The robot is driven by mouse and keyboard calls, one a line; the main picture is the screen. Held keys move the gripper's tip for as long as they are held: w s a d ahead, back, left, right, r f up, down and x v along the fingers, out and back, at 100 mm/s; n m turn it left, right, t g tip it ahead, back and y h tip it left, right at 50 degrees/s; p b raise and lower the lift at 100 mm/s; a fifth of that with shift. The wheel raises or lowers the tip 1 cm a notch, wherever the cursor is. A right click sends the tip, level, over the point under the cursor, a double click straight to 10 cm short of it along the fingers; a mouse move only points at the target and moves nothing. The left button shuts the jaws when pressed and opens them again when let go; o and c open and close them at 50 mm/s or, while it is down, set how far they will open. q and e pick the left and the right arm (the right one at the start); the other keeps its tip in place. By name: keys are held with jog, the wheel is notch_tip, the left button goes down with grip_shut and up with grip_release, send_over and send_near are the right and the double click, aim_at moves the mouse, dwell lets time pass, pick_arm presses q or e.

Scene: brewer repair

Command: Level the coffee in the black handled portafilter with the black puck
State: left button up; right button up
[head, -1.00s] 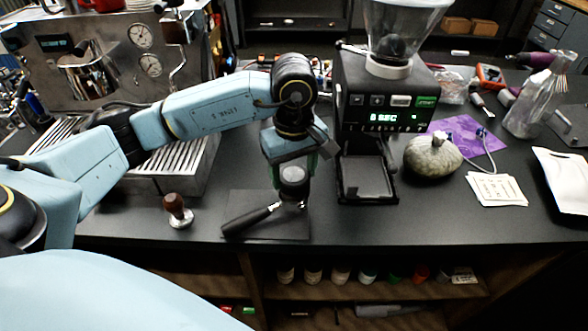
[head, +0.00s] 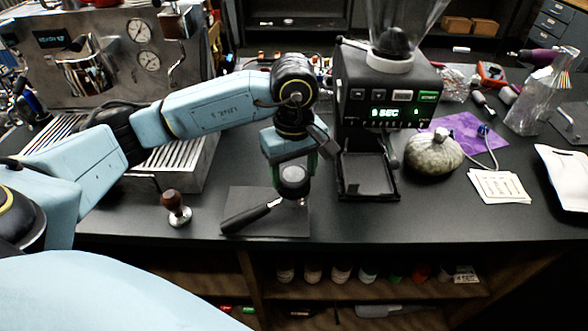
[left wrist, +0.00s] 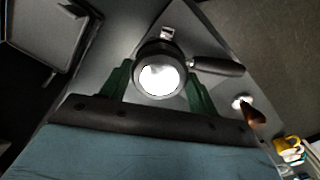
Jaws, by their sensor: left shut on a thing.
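The black handled portafilter (head: 250,216) lies on a dark mat, its handle pointing to the front left. It also shows in the left wrist view with its handle (left wrist: 218,67) to the right. My left gripper (head: 294,172) points down over the basket end. Its green fingers (left wrist: 160,88) are shut on the puck (head: 295,181), a round piece with a bright top and dark rim. The puck is directly above the basket and hides the coffee. I cannot tell whether it touches the coffee. My right gripper is not in view.
A wooden-handled tamper (head: 174,204) stands left of the mat (head: 245,198). The grinder (head: 385,110) stands close on the right, with a grey-green round object (head: 433,153) beyond it. The espresso machine (head: 110,55) is at the back left. The front counter edge is near the mat.

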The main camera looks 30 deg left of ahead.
pick_arm(q)
jog(key=shift+f+b, duration=0.45)
jog(key=shift+b, duration=0.05)
dwell(0.4)
jog(key=n+b, duration=0.1)
jog(key=n, duration=0.2)
jog(key=shift+n+b, duration=0.7)
jog(key=shift+n, duration=1.3)
